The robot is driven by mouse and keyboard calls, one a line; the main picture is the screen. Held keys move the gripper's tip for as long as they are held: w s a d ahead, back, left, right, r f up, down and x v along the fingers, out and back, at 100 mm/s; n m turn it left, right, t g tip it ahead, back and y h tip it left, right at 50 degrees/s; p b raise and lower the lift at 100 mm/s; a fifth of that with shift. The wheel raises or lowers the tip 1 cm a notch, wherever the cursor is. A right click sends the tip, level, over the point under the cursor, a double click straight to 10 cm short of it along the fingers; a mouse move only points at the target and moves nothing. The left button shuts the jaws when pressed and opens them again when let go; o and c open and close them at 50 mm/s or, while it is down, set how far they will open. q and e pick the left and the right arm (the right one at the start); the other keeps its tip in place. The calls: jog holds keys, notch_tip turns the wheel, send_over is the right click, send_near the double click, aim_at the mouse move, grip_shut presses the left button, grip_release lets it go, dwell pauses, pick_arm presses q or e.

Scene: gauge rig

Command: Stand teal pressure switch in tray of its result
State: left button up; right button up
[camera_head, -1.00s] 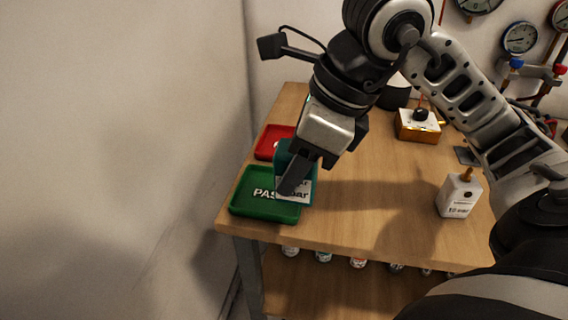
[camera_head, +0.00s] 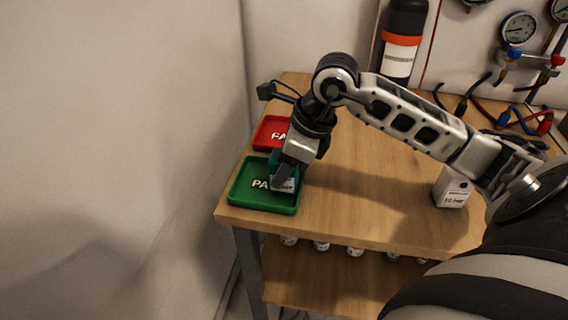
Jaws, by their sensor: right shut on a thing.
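The teal pressure switch (camera_head: 287,186) shows its white labelled face and a little teal at its edge; much of it is hidden behind my right gripper. My right gripper (camera_head: 279,180) points down, shut on the switch, over the right part of the green tray (camera_head: 262,207). The green tray carries white lettering that starts "PA", partly covered. The switch looks upright and low in the tray; I cannot tell if its base touches the tray floor. The red tray (camera_head: 266,134) lies just behind, partly covered by my arm. My left gripper is not in view.
A white labelled block (camera_head: 452,190) stands at the right of the wooden table (camera_head: 350,215). A dark cylinder with an orange band (camera_head: 402,45) stands at the back. Gauges (camera_head: 519,28) and hoses are at the back right. Several jars sit on the lower shelf.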

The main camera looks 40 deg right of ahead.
jog(key=shift+f, duration=0.2)
jog(key=o, duration=1.1)
jog(key=shift+r, duration=0.25)
jog(key=shift+d+r, duration=0.1)
jog(key=shift+r, duration=0.2)
jog(key=v, duration=1.1)
jog(key=shift+s, duration=0.15)
jog(key=shift+r, duration=0.1)
